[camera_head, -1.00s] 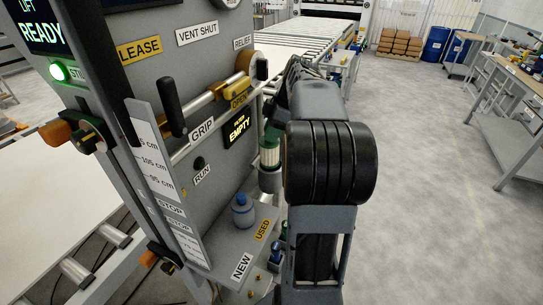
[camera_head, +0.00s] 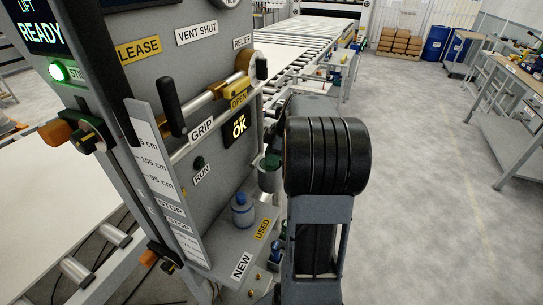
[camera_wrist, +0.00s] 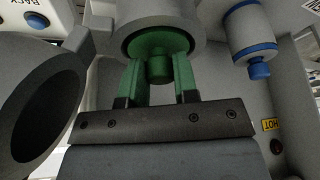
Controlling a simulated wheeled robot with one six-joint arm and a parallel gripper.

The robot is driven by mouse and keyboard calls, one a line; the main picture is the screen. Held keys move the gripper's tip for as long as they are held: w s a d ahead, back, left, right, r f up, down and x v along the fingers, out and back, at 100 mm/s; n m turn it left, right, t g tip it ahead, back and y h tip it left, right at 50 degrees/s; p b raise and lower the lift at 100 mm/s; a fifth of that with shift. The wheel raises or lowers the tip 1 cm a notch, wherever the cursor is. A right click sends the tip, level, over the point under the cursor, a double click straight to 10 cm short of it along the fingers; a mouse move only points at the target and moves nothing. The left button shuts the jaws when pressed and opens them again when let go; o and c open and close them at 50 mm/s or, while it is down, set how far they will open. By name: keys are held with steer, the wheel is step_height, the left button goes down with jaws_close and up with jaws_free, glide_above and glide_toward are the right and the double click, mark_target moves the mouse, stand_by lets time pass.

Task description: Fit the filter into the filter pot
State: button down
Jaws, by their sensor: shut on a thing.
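The filter's green top (camera_head: 270,161) shows at the mouth of the grey filter pot (camera_head: 267,181) on the panel's right side in the head view. In the wrist view the green filter (camera_wrist: 160,48) sits inside the round grey rim of the pot (camera_wrist: 196,25); its lower body is hidden. My gripper (camera_wrist: 159,72) is shut on the filter's green knob, with a finger on each side. In the head view my arm hides the gripper. The small display (camera_head: 239,127) above the pot reads OK.
A blue-capped filter (camera_head: 242,212) stands on the shelf by the USED and NEW labels; it also shows in the wrist view (camera_wrist: 252,35). A large grey hollow cylinder (camera_wrist: 62,75) is close on the left in the wrist view.

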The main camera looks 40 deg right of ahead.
steer(key=shift+f, duration=0.2)
steer(key=c, duration=0.9)
jaws_free()
steer(key=shift+r, duration=0.1)
steer(key=v, duration=1.2)
steer(key=s+a+f+m+h, duration=0.25)
steer(key=a+m, duration=0.35)
steer(key=a, duration=1)
steer(key=s+a+f+m, duration=0.1)
steer(key=s+a+f, duration=0.1)
steer(key=a, duration=0.1)
steer(key=s+a+f+m+t+h, duration=0.1)
steer(key=s+a+f+m, duration=0.1)
steer(key=s+a+f, duration=0.1)
steer(key=s+a+f+m, duration=0.2)
steer(key=a+f, duration=0.1)
steer(key=shift+s, duration=0.15)
